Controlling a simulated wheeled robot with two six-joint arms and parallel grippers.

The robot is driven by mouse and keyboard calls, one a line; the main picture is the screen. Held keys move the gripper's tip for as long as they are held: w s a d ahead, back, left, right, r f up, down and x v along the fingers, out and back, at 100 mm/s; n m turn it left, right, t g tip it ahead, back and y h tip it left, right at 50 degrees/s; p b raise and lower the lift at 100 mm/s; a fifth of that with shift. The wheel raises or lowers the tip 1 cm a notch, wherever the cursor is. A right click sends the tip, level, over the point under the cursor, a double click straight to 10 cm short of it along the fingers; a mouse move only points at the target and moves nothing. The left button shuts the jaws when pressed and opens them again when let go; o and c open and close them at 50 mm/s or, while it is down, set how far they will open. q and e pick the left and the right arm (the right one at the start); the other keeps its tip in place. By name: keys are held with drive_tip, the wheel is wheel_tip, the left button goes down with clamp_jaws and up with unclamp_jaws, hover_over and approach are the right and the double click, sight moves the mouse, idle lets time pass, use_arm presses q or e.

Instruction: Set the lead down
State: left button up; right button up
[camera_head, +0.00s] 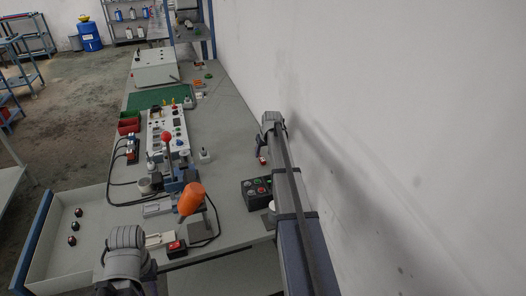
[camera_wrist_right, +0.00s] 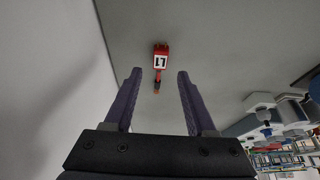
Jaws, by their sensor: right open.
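The lead (camera_wrist_right: 160,57) is a small red plug with a white label reading L1 and a darker tip. It lies on the grey bench top, just ahead of my right gripper (camera_wrist_right: 157,82) in the right wrist view. Its tip points back towards the gap between the fingers. The two dark fingers are spread apart, with nothing between them. In the head view the lead (camera_head: 263,161) shows as a small red and white spot beside my right gripper (camera_head: 261,146), near the wall. My left arm shows at the bottom, but its gripper is not visible.
A black control box (camera_head: 257,191) with coloured buttons sits close to the lead. An orange-headed device (camera_head: 191,198) and a white panel unit (camera_head: 167,130) stand to the left. The bench top between the panel and the wall is mostly clear. The white wall (camera_head: 380,120) borders the right side.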

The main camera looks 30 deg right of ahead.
drive_tip(key=p+v, duration=0.6)
drive_tip(key=v, duration=0.2)
drive_tip(key=shift+s+f, duration=0.1)
